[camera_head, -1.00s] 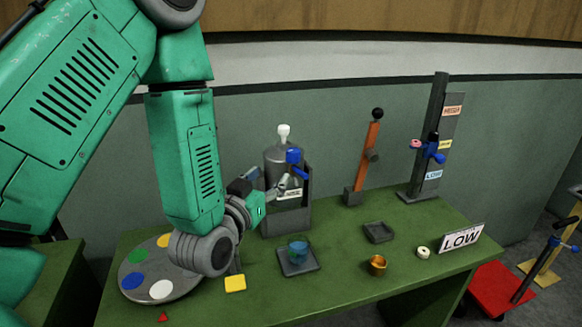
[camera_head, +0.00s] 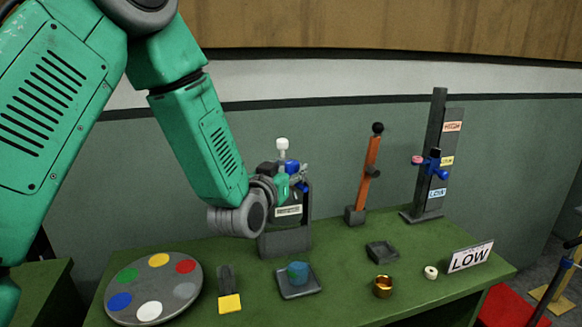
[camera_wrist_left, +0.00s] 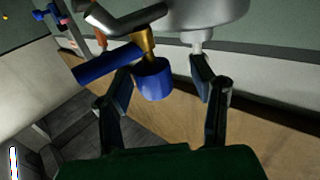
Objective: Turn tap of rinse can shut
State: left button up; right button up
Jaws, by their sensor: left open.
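In the left wrist view, the tap's blue knob (camera_wrist_left: 153,80) hangs from a brass stem, with a blue bar (camera_wrist_left: 98,65) reaching left. The left gripper (camera_wrist_left: 162,68) is open there, its fingers on either side of the knob. The left finger overlaps the bar; I cannot tell whether it touches. My right gripper is out of view.
A blue cup (camera_head: 298,271) stands on a dark tray (camera_head: 299,290) in front of the can. Right are an orange lever (camera_head: 371,165), a brass cup (camera_head: 383,286), a LOW sign (camera_head: 470,257) and a tall gauge (camera_head: 434,160).

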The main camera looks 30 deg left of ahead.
pick_arm(q)
jog(key=shift+w+d, duration=0.15)
jog(key=shift+w, duration=0.25)
jog(key=shift+w+d+r, duration=0.1)
jog(key=shift+w+d, duration=0.15)
jog(key=shift+a, duration=0.2)
jog(key=c, duration=1.1)
jog(key=shift+a, duration=0.1)
grip_shut()
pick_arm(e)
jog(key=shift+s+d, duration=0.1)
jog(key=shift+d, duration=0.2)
